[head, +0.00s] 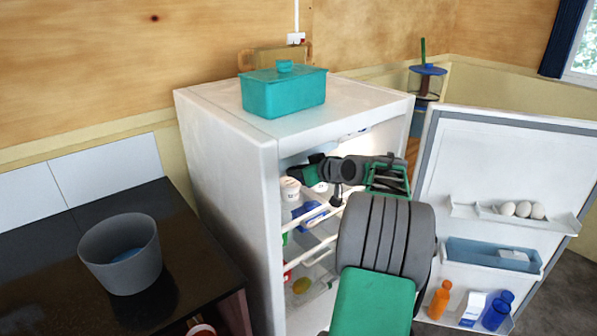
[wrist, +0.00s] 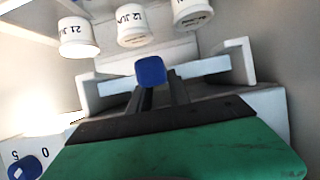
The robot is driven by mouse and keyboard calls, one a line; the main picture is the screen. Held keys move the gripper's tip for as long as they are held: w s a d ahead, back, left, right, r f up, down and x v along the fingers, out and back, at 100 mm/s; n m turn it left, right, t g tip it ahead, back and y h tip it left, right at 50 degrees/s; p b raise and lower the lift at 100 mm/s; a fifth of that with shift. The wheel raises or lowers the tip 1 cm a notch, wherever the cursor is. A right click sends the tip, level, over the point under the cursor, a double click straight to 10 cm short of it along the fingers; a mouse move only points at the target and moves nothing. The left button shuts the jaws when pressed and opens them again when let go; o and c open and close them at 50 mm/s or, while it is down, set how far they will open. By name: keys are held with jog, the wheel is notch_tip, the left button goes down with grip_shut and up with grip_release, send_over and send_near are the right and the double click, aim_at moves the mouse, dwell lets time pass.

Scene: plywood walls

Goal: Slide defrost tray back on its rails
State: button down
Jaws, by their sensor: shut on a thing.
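In the wrist view, which looks upside down by the pot lettering, my gripper (wrist: 166,88) has its two dark fingers close together, shut at a blue tab (wrist: 150,71). A pale blue-grey bar (wrist: 205,66), which looks like the defrost tray's edge, runs behind the fingers. White bracket-like rails (wrist: 240,62) stand at both ends of the bar. Whether the tray is seated on them I cannot tell. In the head view my arm reaches into the open fridge (head: 222,150); my fingertips and the tray are not clear there.
Three white dated pots (wrist: 136,26) are close to the fingers in the wrist view. A blue dial (wrist: 25,168) is at the lower left. A teal box (head: 284,95) is on top.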

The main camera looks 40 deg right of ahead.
jog(key=shift+w, duration=0.25)
jog(key=c, duration=1.1)
grip_release()
jog(key=shift+s, duration=0.1)
